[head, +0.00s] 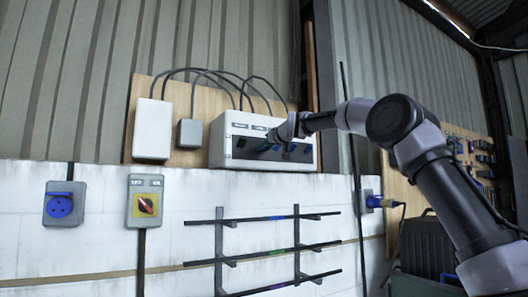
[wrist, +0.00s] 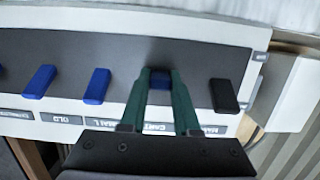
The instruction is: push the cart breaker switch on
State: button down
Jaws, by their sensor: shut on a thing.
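The breaker box (head: 225,162) is a white box with a dark recessed front, mounted on a wooden board on the wall. In the wrist view its grey panel (wrist: 60,45) carries a row of switches. In the head view my gripper (head: 282,134) is at the right part of the box and hides the switch. I cannot tell the switch's position.
Blue switches (wrist: 97,86) stand left of the gripped one, and a black switch (wrist: 223,96) stands close on the right. A red rotary switch (head: 146,204) and a rack (head: 262,251) are below.

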jog(key=shift+r+g+h, duration=0.4)
jog(key=shift+g+h, duration=0.1)
jog(key=shift+g, duration=0.2)
jog(key=shift+r+g+h, duration=0.2)
jog(key=shift+g+h, duration=0.1)
jog(key=shift+g, duration=0.1)
jog(key=c, duration=0.6)
grip_release()
jog(key=shift+w, duration=0.1)
jog(key=shift+c, duration=0.2)
jog(key=v, duration=1)
jog(key=shift+s+d, duration=0.2)
jog(key=shift+s, duration=0.15)
jog(key=shift+r, duration=0.1)
